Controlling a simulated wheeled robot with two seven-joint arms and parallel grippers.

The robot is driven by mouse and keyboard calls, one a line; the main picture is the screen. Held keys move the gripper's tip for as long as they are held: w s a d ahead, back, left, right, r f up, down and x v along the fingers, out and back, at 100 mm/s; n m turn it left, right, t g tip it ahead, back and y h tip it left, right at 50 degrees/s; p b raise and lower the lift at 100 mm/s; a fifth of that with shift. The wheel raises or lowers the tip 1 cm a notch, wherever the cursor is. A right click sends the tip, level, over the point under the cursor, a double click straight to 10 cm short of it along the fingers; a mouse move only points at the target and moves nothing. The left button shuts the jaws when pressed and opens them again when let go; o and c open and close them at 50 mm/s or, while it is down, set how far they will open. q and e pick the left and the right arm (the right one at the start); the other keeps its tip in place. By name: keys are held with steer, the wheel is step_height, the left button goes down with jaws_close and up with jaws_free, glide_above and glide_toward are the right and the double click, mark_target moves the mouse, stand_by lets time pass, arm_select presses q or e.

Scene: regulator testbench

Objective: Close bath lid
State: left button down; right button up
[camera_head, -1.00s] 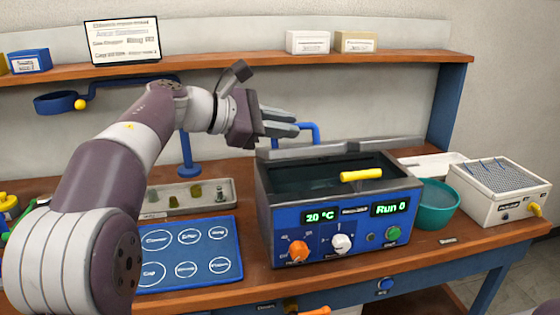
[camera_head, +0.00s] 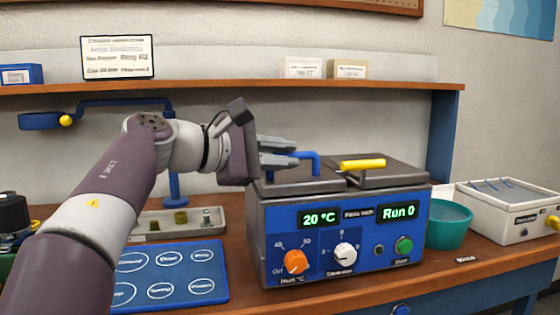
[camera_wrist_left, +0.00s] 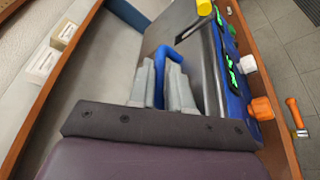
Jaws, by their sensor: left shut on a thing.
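The bath (camera_head: 330,240) is a box with a blue front, green displays and knobs, standing on the bench. Its grey lid (camera_head: 300,187) now lies flat or nearly flat over the left part of the top. I cannot tell whether it is fully seated. My left gripper (camera_head: 293,152) is shut on the lid's blue handle (camera_head: 311,156), just above the lid. In the left wrist view the handle (camera_wrist_left: 174,60) passes between the two grey fingers (camera_wrist_left: 166,85). The right gripper is not in view.
A yellow handle (camera_head: 362,165) sits on a grey panel (camera_head: 400,174) at the bath's right. A teal bowl (camera_head: 448,227) and a white box (camera_head: 500,208) stand farther right. A blue mat (camera_head: 178,275) and a grey tray (camera_head: 155,224) lie left. A shelf (camera_head: 210,88) runs behind.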

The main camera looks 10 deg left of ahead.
arm_select(q)
steer(key=shift+w+f, duration=0.1)
steer(key=shift+f, duration=0.3)
steer(key=c, duration=1.1)
jaws_free()
steer(key=shift+w, duration=0.1)
steer(key=shift+r, duration=0.1)
steer(key=shift+p+v, duration=0.4)
steer(key=shift+v, duration=6)
